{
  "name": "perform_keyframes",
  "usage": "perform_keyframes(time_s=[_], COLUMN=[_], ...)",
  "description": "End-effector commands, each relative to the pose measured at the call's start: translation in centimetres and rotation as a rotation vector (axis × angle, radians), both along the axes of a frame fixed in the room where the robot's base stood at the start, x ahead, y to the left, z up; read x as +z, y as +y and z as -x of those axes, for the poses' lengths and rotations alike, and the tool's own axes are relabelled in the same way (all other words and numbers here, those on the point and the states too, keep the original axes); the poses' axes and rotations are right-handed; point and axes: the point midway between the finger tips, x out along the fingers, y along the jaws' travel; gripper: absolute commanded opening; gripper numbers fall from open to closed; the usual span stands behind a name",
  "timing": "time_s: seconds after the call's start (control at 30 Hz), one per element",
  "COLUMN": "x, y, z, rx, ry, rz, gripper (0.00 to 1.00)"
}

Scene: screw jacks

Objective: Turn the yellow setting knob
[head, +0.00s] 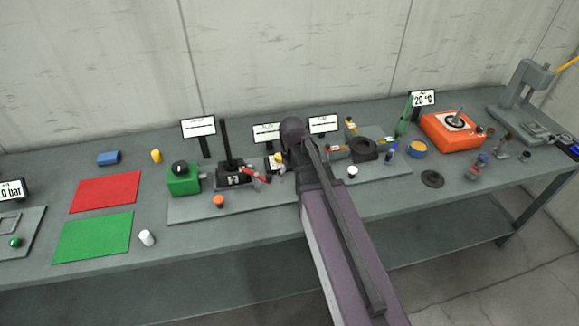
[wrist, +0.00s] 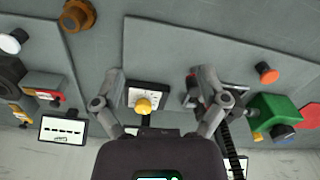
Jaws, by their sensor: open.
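The yellow setting knob (wrist: 143,105) sits on a small dark box with a white dial face (wrist: 150,91) in the wrist view. It also shows in the head view (head: 278,158), just left of my arm, which hides part of its box. My gripper (wrist: 158,78) is open and empty, with its two fingers spread on either side of the knob in the wrist view. The knob lies nearer the left finger, and no finger appears to touch it. In the head view my arm hides the fingertips.
Left of the knob in the head view are a black jack with a red handle (head: 232,172) and a green box with a black knob (head: 183,178). Small signs stand behind. An orange button (head: 218,201) is in front.

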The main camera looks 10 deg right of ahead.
Motion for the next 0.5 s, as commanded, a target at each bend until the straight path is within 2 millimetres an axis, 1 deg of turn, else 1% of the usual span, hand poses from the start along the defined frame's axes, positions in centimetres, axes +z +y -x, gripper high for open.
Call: perform_keyframes(time_s=[0.03,0.5], x=[-0.3,-1.5], y=[0.0,0.0], z=[1.1,7.2], rx=[-0.018,-0.192], ry=[0.000,0.000], rz=[0.000,0.000], gripper=[0.93,0.93])
